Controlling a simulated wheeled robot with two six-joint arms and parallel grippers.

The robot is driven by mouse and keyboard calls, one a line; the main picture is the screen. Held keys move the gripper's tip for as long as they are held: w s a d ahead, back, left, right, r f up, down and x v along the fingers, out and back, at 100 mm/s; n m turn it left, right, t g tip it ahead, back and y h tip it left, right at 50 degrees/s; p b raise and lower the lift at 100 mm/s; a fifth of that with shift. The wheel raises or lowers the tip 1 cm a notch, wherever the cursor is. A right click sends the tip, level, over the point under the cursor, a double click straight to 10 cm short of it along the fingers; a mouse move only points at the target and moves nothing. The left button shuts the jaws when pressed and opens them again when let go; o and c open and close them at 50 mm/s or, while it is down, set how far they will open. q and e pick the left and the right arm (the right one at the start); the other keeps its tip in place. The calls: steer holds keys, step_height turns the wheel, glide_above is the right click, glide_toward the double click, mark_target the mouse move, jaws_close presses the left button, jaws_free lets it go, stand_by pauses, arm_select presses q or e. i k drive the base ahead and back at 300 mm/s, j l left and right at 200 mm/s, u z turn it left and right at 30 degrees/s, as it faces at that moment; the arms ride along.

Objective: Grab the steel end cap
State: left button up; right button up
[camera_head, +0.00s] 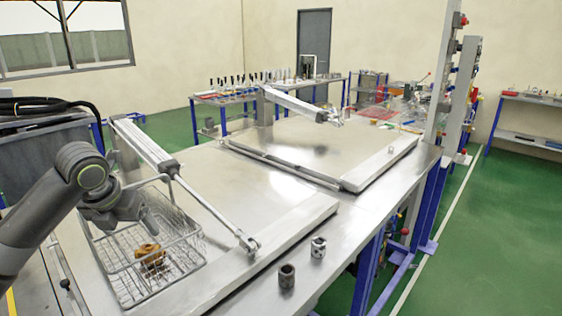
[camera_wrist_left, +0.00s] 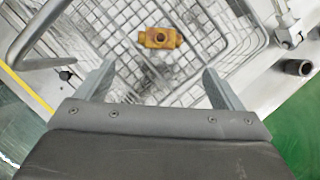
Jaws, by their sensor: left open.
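Two short hollow cylinders stand upright on the bench's front strip: a shiny steel one (camera_head: 318,247) and a darker grey one (camera_head: 286,276). The shiny one looks most like the steel end cap, but I cannot be sure. The dark cylinder also shows at the right of the left wrist view (camera_wrist_left: 298,67). My left gripper (camera_head: 138,202) is over the wire basket (camera_head: 165,286), left of both cylinders. Its jaws are open and empty in the left wrist view (camera_wrist_left: 158,88). A brass fitting (camera_head: 150,256) lies in the basket, beyond the fingertips in the wrist view (camera_wrist_left: 160,38). My right gripper is out of view.
A pneumatic cylinder (camera_head: 150,149) with its rod slants across the near lid (camera_head: 270,195), between the basket and the two cylinders. A second lid (camera_head: 330,140) with its own cylinder (camera_head: 300,105) lies behind.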

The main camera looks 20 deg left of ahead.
mark_target(286, 272)
steer(key=k+l, duration=0.35)
steer(key=l, duration=0.15)
steer(key=k+l, duration=0.75)
steer(key=l, duration=0.25)
